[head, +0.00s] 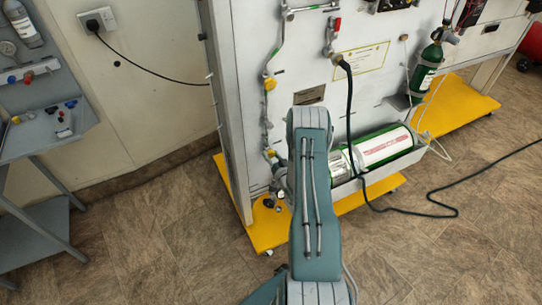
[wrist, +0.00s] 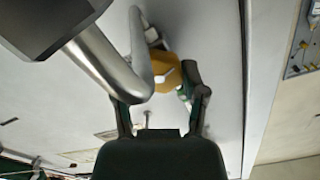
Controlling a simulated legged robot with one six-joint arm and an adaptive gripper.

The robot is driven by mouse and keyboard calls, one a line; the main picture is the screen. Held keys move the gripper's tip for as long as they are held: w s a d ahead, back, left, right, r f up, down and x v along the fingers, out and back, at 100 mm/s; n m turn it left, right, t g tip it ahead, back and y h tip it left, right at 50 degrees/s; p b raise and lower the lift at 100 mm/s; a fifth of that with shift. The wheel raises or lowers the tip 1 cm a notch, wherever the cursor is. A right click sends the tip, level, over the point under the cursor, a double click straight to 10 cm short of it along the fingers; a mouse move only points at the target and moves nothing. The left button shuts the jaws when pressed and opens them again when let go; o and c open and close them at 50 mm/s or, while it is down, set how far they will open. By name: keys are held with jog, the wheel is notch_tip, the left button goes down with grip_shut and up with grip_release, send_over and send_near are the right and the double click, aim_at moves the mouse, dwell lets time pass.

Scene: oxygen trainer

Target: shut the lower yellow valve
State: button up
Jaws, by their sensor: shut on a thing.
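The lower yellow valve (head: 270,153) is on the thin pipe at the left of the panel, just left of my arm in the head view. In the wrist view a yellow valve body (wrist: 172,78) with a pale lever mark sits between the fingers of my gripper (wrist: 158,82), beside a bent metal pipe (wrist: 125,75). My gripper is shut on it; the pipe partly hides the left finger. The upper yellow valve (head: 270,84) is higher on the same pipe.
A green and white cylinder (head: 384,148) lies in a tray right of my arm. A black hose (head: 350,110) hangs down the panel to the floor. A small gauge (head: 280,195) is near the pipe's foot. A grey side table (head: 45,133) stands at left, with clear floor between.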

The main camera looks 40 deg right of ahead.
aim_at(273, 152)
jog(key=m, duration=0.5)
jog(key=shift+w+d+r+m, duration=0.1)
jog(key=shift+d+r+m, duration=0.05)
jog(key=shift+d+m, duration=0.15)
jog(key=m, duration=1)
jog(key=shift+f+m, duration=0.3)
jog(key=shift+m, duration=0.1)
jog(key=shift+f+m, duration=0.2)
jog(key=shift+m, duration=2.1)
jog(key=shift+s+f, duration=0.1)
jog(key=shift+s, duration=0.1)
jog(key=o, duration=1.1)
jog(key=shift+o, duration=0.2)
jog(key=r, duration=1)
jog(key=shift+d+r, duration=0.1)
jog(key=shift+d, duration=0.1)
